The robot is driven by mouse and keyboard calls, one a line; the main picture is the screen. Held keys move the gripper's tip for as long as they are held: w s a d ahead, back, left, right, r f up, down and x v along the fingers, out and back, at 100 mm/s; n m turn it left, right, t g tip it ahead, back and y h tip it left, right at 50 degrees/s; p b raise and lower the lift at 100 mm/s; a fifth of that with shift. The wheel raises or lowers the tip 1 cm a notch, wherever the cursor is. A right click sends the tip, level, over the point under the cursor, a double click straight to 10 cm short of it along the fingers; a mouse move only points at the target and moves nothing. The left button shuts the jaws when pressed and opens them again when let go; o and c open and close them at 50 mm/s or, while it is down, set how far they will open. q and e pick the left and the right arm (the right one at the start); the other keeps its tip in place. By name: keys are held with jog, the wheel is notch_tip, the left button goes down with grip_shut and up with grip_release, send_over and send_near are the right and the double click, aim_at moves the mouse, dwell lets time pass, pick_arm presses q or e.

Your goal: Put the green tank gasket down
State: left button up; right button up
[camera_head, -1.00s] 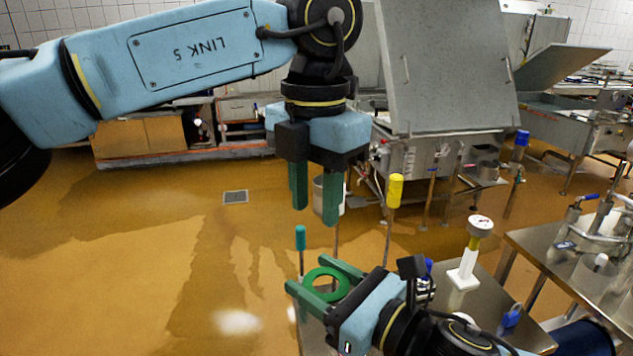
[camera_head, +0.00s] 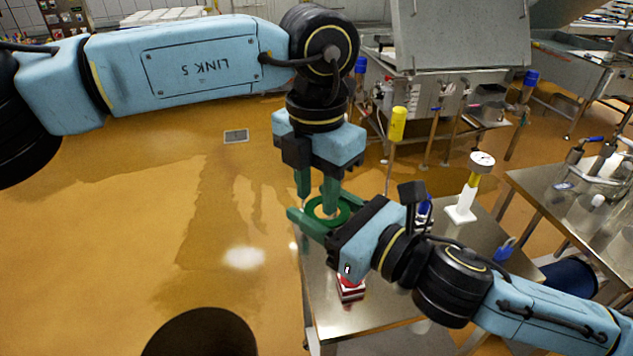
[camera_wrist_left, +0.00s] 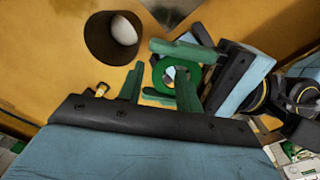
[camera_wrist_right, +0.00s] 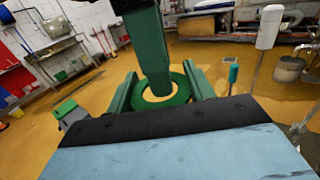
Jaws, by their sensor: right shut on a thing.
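The green tank gasket (camera_head: 345,214), a flat ring, is held off the floor between the fingers of my right gripper (camera_head: 312,208). It shows in the left wrist view (camera_wrist_left: 159,74) and in the right wrist view (camera_wrist_right: 182,92), where my right gripper (camera_wrist_right: 160,88) grips it from both sides. My left gripper (camera_head: 316,200) points down over the ring with its fingers apart. One left finger overlaps the ring's hole; I cannot tell whether it touches the ring. The left fingers also show in the left wrist view (camera_wrist_left: 160,82).
A steel table (camera_head: 345,312) stands below my right arm, with a red and white item (camera_head: 350,290), a white gauge stand (camera_head: 461,212) and a blue padlock (camera_head: 505,250). A yellow-topped post (camera_head: 398,124) stands behind. The floor (camera_head: 110,250) on the left is mostly clear.

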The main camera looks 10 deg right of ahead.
pick_arm(q)
grip_shut()
pick_arm(e)
jog(key=o, duration=1)
jog(key=shift+r, duration=0.1)
